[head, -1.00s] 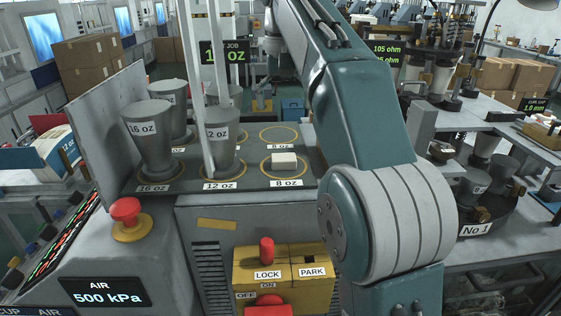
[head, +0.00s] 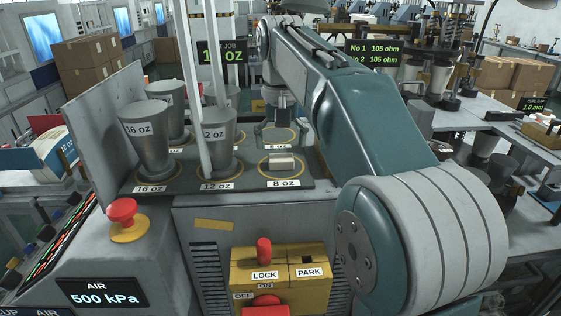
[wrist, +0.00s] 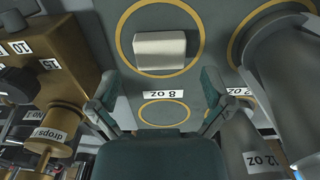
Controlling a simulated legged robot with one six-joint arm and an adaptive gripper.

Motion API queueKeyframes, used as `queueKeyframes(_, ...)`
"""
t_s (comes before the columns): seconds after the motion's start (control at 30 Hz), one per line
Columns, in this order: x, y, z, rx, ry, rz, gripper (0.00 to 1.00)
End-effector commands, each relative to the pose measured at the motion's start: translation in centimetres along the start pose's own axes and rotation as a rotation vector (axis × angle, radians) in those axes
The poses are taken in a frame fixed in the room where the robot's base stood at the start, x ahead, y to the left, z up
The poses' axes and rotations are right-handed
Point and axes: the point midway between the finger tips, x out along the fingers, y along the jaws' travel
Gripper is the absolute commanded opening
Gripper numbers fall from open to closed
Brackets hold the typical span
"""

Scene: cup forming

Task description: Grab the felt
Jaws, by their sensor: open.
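The felt appears as a small pale block (head: 281,161) lying inside the yellow ring of the front 8 oz spot. In the wrist view the pale block (wrist: 160,49) sits inside a yellow ring, beyond the fingertips and apart from them. My gripper (head: 275,136) is above and just behind the block in the head view. In the wrist view my gripper (wrist: 158,90) has its two fingers spread wide with nothing between them.
Grey 16 oz cup forms (head: 147,137) and a 12 oz form (head: 220,143) stand to the left of the block, with pale upright rods beside them. A brass-coloured fixture (wrist: 60,75) is at the left in the wrist view. A yellow LOCK/PARK box (head: 280,280) is at the front.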

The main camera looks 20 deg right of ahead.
Motion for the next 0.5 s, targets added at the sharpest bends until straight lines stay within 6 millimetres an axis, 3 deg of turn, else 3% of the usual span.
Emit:
queueKeyframes(0.2, 2.5, -0.1, 0.1, -0.001, -0.001, 0.0, 1.0)
queueKeyframes(0.47, 2.8, -0.1, 0.1, -0.001, 0.001, 0.0, 1.0)
queueKeyframes(0.5, 2.8, -0.1, 0.1, -0.001, 0.001, 0.0, 0.87)
